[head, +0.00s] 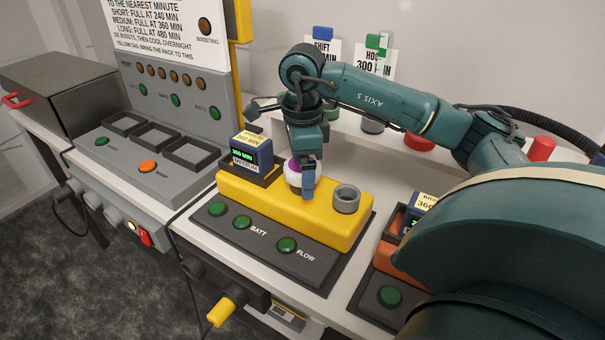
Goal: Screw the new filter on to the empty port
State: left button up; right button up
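A yellow pump block (265,203) sits on the bench in front of me. The empty port, a grey open ring (346,198), stands on its right part. A white, rounded filter with a purple top (292,173) is at the block's middle, left of the ring. My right gripper (307,188) points down at this filter. One finger shows in front of the filter's right side; the other is hidden. I cannot tell whether the fingers grip the filter, or whether it rests on the block. My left gripper is out of view.
A battery pack (252,153) sits in a holder at the block's left end. Green buttons (287,245) line the front panel. Another orange unit (399,262) stands to the right, partly behind my arm. A red cartridge (419,143) is on the back shelf.

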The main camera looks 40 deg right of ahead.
jog(key=n, duration=0.4)
jog(key=shift+f+n+b, duration=0.1)
jog(key=shift+n+b, duration=0.3)
jog(key=n, duration=0.3)
jog(key=shift+b, duration=0.3)
jog(key=n, duration=0.4)
jog(key=shift+n+b, duration=0.3)
jog(key=shift+b, duration=0.1)
jog(key=n, duration=0.3)
jog(key=shift+c, duration=0.2)
